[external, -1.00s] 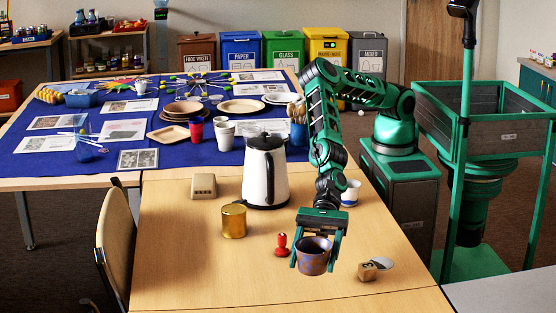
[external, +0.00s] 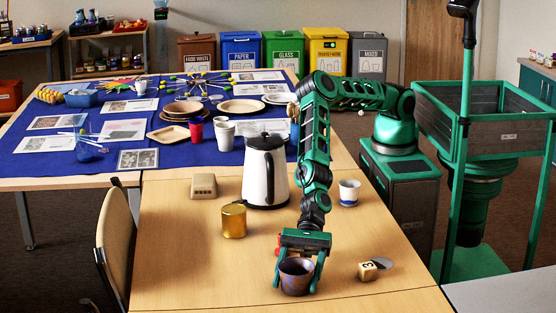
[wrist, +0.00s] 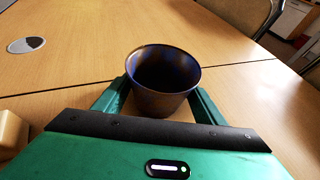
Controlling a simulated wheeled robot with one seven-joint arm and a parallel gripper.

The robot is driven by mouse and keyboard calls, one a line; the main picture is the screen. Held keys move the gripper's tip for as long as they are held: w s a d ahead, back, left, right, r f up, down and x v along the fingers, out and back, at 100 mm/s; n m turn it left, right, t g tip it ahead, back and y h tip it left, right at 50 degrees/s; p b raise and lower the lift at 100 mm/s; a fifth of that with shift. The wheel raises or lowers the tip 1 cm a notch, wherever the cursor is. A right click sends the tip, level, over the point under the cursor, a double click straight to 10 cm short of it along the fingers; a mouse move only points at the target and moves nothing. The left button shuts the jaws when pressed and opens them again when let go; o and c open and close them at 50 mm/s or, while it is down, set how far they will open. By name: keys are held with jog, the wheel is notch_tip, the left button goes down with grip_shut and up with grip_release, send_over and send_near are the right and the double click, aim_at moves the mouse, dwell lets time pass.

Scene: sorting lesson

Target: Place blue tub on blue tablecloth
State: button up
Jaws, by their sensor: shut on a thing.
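The blue tub (external: 297,282) is a small round cup-like vessel, mottled blue and brown, upright and empty. My gripper (external: 296,284) is shut on it, with one green finger on each side. In the wrist view the tub (wrist: 160,100) stands between the fingers (wrist: 162,100), its open mouth up. It is over the front of the wooden table; I cannot tell whether its base touches the wood. The blue tablecloth (external: 115,178) covers the far table, behind and to the left of my gripper.
A white kettle (external: 258,175), a gold tin (external: 233,220), a beige box (external: 203,186), a white cup (external: 349,192) and a wooden block (external: 367,271) stand on the near table (external: 180,270). Plates, cups and papers crowd the cloth, with bare patches between. A chair (external: 115,240) stands left.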

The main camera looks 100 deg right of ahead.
jog(key=shift+f, duration=0.1)
jog(key=o, duration=1.1)
jog(key=v, duration=1.1)
jog(key=shift+w, duration=0.1)
jog(key=shift+o, duration=0.9)
jog(key=shift+s+d+r, duration=0.25)
jog(key=shift+d+r, duration=0.15)
